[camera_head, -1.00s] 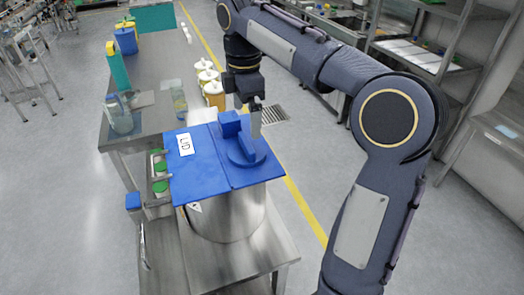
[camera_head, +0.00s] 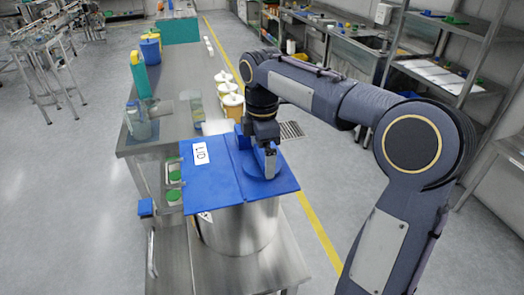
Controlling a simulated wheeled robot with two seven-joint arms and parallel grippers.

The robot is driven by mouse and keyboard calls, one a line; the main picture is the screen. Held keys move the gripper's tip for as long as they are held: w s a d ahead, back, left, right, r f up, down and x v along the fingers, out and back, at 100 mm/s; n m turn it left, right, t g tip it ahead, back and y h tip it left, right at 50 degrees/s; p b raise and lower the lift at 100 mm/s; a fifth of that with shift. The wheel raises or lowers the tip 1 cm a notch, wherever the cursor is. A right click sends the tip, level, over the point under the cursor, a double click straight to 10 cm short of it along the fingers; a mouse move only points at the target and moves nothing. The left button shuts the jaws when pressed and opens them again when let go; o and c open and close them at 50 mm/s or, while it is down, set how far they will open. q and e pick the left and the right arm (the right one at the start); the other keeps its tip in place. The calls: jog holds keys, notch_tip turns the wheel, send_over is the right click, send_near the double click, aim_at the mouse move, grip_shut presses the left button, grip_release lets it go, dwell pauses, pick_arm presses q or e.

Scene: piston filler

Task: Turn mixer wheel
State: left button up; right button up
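The mixer wheel (camera_head: 262,172) is a blue round disc with a raised blue block, on the right half of the blue lid. The lid (camera_head: 208,181) carries a white "LID" label and covers a round steel vessel (camera_head: 240,228). My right gripper (camera_head: 267,163) points down at the wheel, with a grey finger low beside the raised block. The gripper and wrist hide part of the block. Whether the fingers are open or closed on it does not show. My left gripper is out of view.
Green-capped jars (camera_head: 174,177) sit left of the vessel.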

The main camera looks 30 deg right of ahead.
jog(key=c, duration=0.8)
jog(key=shift+r+m+p, duration=0.15)
jog(key=shift+m+p, duration=0.6)
jog(key=shift+m, duration=0.25)
jog(key=m+p, duration=0.1)
jog(key=m, duration=0.1)
jog(key=shift+m, duration=0.3)
jog(key=m+p, duration=0.2)
jog(key=m, duration=0.4)
jog(key=shift+p, duration=0.3)
jog(key=m+p, duration=0.1)
jog(key=m, duration=0.6)
jog(key=shift+m+p, duration=0.3)
jog(key=shift+p, duration=0.1)
jog(key=m+p, duration=0.1)
jog(key=m, duration=0.5)
